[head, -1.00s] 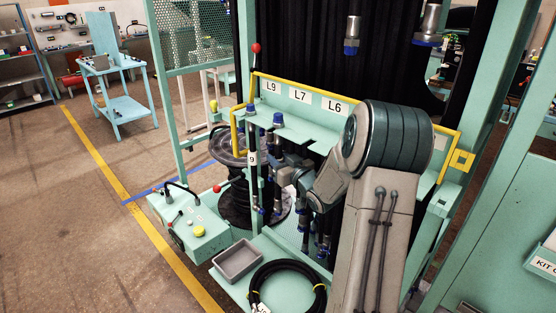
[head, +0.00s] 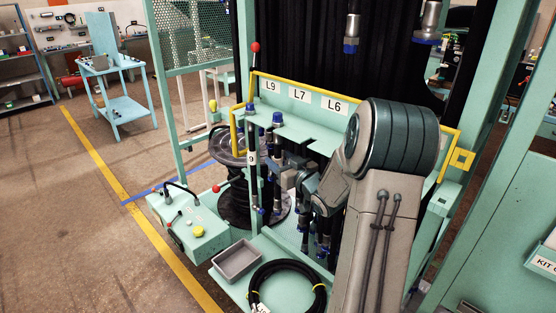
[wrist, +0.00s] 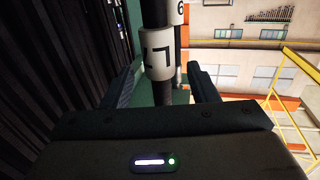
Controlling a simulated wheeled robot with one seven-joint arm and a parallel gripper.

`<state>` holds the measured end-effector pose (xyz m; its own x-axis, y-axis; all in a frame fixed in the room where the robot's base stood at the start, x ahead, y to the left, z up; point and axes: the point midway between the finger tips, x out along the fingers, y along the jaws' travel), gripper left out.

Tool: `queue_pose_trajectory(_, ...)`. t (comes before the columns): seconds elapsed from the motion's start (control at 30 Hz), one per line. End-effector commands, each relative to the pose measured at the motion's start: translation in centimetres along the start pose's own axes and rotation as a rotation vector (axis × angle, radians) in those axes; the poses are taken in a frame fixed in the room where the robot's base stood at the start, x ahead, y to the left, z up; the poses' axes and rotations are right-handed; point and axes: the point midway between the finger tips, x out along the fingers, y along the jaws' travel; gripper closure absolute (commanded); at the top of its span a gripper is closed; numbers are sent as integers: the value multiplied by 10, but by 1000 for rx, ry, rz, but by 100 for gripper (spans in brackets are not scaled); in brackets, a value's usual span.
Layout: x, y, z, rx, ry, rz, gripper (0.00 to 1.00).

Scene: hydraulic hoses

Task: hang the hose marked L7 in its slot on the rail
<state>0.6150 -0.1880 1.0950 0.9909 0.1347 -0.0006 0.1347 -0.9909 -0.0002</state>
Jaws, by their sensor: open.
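The hose marked L7 (wrist: 158,54) stands upright between the two fingers of my gripper (wrist: 161,72) in the wrist view. The fingers are open, with a gap on each side of it. In the head view a blue-capped hose end (head: 277,119) stands at the rail (head: 293,127) in the slot in line with the L7 plate (head: 299,95); it appears to be this hose, but its tag is hidden there. My gripper is just below the rail, its fingertips partly hidden among the hoses.
A hose tagged 9 (head: 252,158) hangs at the rail's left end. The notch by the L6 plate (head: 334,105) looks empty. A grey tray (head: 237,261) and coiled black hose (head: 288,286) lie below. A yellow bar frames the rail.

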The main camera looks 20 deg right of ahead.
Motion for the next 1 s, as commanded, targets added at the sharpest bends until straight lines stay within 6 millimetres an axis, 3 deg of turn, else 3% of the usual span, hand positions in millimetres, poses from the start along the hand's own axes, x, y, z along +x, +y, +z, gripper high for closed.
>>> queue_pose_trajectory(0.3,-73,0,1,-3,1,3,47)
queue_pose_trajectory(0.5,-106,0,0,-2,1,1,47)
queue_pose_trajectory(0.7,-119,0,0,-1,1,-1,47)
queue_pose_trajectory(1.0,-119,0,0,-1,1,-1,47)
